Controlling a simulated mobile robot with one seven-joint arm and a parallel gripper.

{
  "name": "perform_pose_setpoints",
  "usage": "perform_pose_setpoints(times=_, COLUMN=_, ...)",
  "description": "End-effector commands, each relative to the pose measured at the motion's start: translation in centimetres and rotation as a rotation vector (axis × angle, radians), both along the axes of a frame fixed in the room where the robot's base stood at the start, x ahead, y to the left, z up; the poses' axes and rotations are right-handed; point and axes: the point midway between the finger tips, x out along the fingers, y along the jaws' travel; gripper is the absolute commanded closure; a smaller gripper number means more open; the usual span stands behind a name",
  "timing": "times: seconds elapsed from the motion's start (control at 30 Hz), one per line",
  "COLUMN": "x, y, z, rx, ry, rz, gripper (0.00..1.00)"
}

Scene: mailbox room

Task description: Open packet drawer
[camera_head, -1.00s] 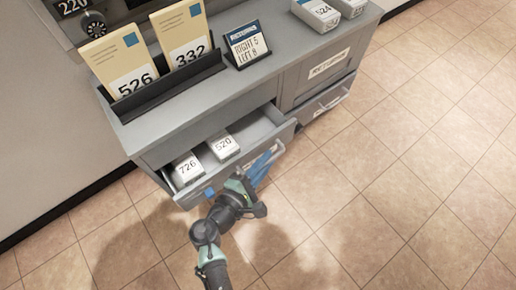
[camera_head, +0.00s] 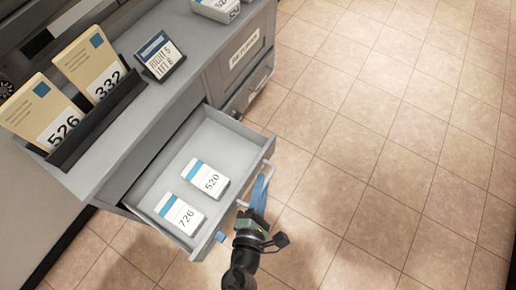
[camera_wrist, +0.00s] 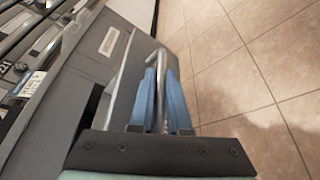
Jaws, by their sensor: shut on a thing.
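The packet drawer (camera_head: 225,138) is pulled well out of the grey cabinet in the head view. Two white packets with blue ends lie in it, packet 726 (camera_head: 180,214) and packet 520 (camera_head: 206,180). My gripper (camera_head: 260,190) is at the drawer's front, its blue fingers at the handle. In the wrist view my gripper (camera_wrist: 165,98) has its two blue fingers on either side of the metal handle (camera_wrist: 158,62), shut on it. The fingers hide part of the handle.
On the cabinet top stand a black rack (camera_head: 98,120) with envelopes 526 and 332, a small sign (camera_head: 161,56) and white packets (camera_head: 216,8). A closed returns compartment (camera_head: 240,52) is beside the drawer. The tiled floor (camera_head: 400,130) to the right is clear.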

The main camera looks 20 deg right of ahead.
Motion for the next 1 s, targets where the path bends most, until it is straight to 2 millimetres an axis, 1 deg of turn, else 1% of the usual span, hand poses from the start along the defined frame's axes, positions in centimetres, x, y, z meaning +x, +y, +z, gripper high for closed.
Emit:
perform_pose_setpoints(times=0.03, x=0.0, y=0.3, z=-0.1, rx=0.003, ry=0.001, rz=0.008, gripper=1.0)
perform_pose_setpoints(times=0.17, x=0.0, y=0.3, z=-0.1, rx=0.003, ry=0.001, rz=0.008, gripper=1.0)
perform_pose_setpoints(times=0.2, x=0.0, y=0.3, z=-0.1, rx=0.003, ry=0.002, rz=0.008, gripper=0.83)
perform_pose_setpoints(times=0.27, x=0.0, y=0.3, z=-0.1, rx=0.002, ry=0.002, rz=0.008, gripper=0.73)
perform_pose_setpoints(times=0.57, x=0.0, y=0.2, z=0.0, rx=0.0, ry=0.001, rz=0.003, gripper=0.73)
perform_pose_setpoints(times=0.67, x=-0.5, y=0.5, z=0.2, rx=0.0, ry=0.002, rz=0.004, gripper=0.73)
perform_pose_setpoints(times=0.77, x=-1.7, y=1.3, z=0.7, rx=-0.001, ry=0.005, rz=0.006, gripper=0.73)
perform_pose_setpoints(times=1.0, x=-6.0, y=4.2, z=2.0, rx=0.0, ry=0.005, rz=0.008, gripper=0.73)
